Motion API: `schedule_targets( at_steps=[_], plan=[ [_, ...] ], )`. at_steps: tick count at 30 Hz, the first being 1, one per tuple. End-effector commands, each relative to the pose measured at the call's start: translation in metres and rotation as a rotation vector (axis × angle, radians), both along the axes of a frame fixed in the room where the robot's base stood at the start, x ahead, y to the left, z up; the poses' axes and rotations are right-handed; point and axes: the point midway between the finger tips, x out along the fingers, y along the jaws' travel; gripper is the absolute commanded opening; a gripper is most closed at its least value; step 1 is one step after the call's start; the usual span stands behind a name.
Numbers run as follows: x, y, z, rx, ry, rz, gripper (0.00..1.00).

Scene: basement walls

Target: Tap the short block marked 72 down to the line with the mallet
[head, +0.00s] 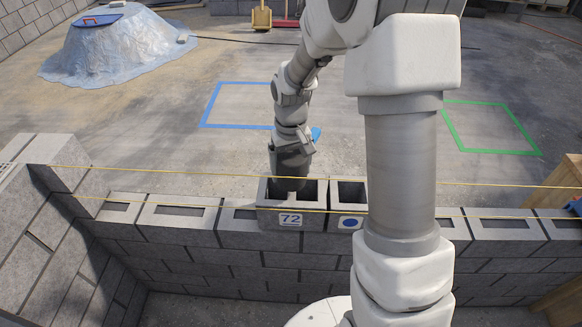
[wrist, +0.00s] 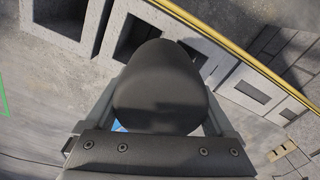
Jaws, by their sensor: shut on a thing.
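The short grey hollow block marked 72 (head: 265,216) sits on the wall, with its top higher than the blocks to its left. Yellow line (head: 225,207) crosses its front near the top edge. My gripper (head: 290,180) is over this block in the head view. In the wrist view my gripper (wrist: 160,98) is shut on a black rounded mallet head (wrist: 158,85), which hides part of the block's hollow top (wrist: 165,48). A small blue part shows beside my wrist in the head view; I cannot tell if it is the mallet's handle. Contact with the block cannot be told.
A block with a blue dot (head: 350,221) stands right of block 72. A second yellow line (head: 200,174) runs behind the wall top. Blue (head: 205,103) and green (head: 497,152) taped outlines mark open floor. A covered mound (head: 120,50) is at the back left.

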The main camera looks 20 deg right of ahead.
Motion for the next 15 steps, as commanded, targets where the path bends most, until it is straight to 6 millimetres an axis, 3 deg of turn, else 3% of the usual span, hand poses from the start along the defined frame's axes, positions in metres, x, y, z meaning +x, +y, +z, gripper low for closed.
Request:
schedule_targets(
  at_steps=[8,15],
  plan=[
    [0.001,0.0,-0.001,0.0,-0.002,0.0,0.0],
    [0.0,0.0,-0.028,0.0,-0.002,0.0,0.0]
  ],
)
